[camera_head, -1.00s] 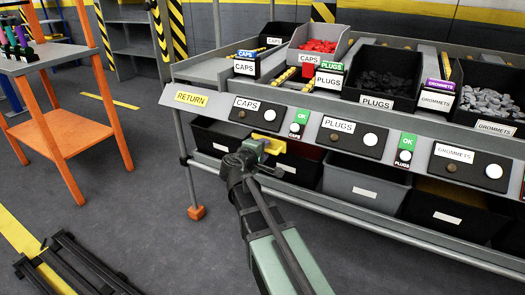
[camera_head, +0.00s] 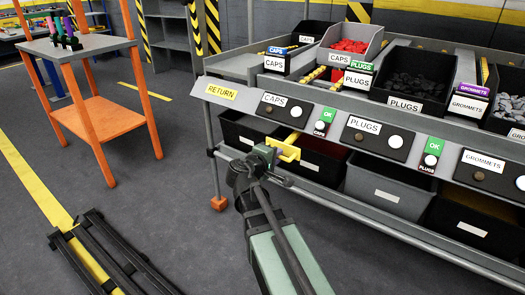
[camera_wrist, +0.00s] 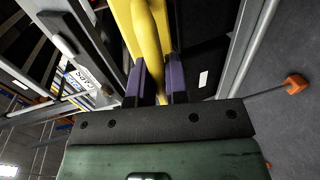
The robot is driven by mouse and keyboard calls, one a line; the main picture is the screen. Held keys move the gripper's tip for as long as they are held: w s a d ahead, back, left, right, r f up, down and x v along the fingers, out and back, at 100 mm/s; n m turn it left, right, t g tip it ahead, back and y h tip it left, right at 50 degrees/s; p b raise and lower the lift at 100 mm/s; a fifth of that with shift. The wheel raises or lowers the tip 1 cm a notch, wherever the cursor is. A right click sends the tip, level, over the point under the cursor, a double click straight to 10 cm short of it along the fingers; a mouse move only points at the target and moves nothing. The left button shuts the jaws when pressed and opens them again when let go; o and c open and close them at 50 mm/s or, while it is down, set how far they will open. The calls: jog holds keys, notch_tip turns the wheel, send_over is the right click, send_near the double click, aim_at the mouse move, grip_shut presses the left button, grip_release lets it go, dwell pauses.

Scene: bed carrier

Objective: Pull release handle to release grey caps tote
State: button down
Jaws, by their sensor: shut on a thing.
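My gripper (camera_head: 272,154) is at the front of the rack, below the slanted label panel. It is shut on a yellow release handle (camera_head: 289,148). In the wrist view, the handle (camera_wrist: 147,45) runs between the two purple fingers (camera_wrist: 163,80). The grey caps tote (camera_head: 345,60) holds red caps and sits on the upper level, up and right of my gripper. The handle's attachment to the rack is hidden.
The panel (camera_head: 232,92) carries CAPS, PLUGS and GROMMETS plates with buttons. Lower bins, including a grey one (camera_head: 376,183), sit beneath it. An orange-legged table (camera_head: 110,118) stands at left, and a black frame (camera_head: 105,255) lies on the floor. Floor between them is open.

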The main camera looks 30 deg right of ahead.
jog(key=shift+s+a, duration=0.1)
jog(key=shift+a, duration=0.1)
jog(key=c, duration=1.1)
grip_release()
jog(key=shift+c, duration=0.2)
jog(key=p+v, duration=0.2)
jog(key=v, duration=0.9)
jog(key=shift+d, duration=0.1)
